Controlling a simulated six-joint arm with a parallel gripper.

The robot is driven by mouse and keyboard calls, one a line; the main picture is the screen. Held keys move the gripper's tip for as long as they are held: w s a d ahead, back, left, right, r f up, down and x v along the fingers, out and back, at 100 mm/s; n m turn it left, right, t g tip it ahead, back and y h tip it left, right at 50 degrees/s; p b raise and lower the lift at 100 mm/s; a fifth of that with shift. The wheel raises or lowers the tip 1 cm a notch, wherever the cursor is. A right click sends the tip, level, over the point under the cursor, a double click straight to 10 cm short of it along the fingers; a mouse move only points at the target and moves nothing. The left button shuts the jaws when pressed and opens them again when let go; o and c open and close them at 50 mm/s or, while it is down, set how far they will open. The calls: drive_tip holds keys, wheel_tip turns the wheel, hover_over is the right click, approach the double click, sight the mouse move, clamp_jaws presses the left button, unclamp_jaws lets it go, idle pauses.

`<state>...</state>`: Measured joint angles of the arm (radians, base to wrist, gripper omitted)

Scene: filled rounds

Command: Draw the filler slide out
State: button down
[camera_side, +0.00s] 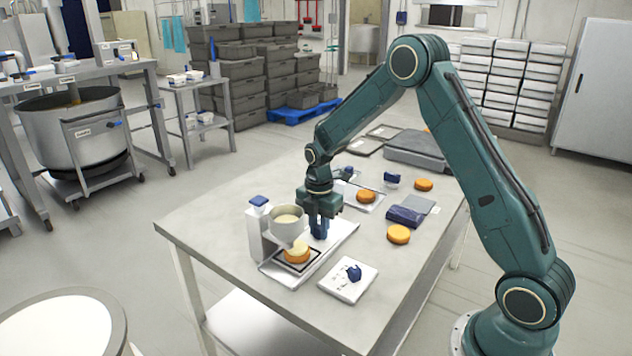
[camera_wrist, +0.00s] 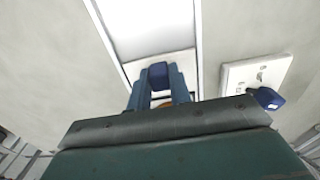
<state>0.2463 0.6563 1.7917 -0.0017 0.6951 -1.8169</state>
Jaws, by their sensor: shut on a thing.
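The filler (camera_side: 256,240) is a white stand with a blue cap and a round metal hopper (camera_side: 287,222) holding pale filling. It stands on a white base plate on the table. An orange round (camera_side: 297,254) with a pale top sits on a dark square below the hopper. My gripper (camera_side: 319,232) points down just right of the hopper. In the wrist view its two blue-green fingers are shut on a dark blue knob (camera_wrist: 158,74), apparently the slide's handle. The slide itself is mostly hidden, so I cannot tell how far out it is.
A white plate with a blue knob (camera_side: 347,280) lies at the front right; it also shows in the wrist view (camera_wrist: 240,77). Orange rounds (camera_side: 398,234), a dark blue folded cloth (camera_side: 404,216) and trays (camera_side: 415,150) lie behind. The table's front left is clear.

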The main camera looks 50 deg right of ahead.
drive_tip(key=d, duration=0.8)
drive_tip(key=shift+d, duration=0.25)
drive_tip(key=c, duration=1.3)
unclamp_jaws()
drive_tip(key=shift+r, duration=0.1)
drive_tip(key=shift+r, duration=0.35)
wheel_tip(320, 180, up, 13)
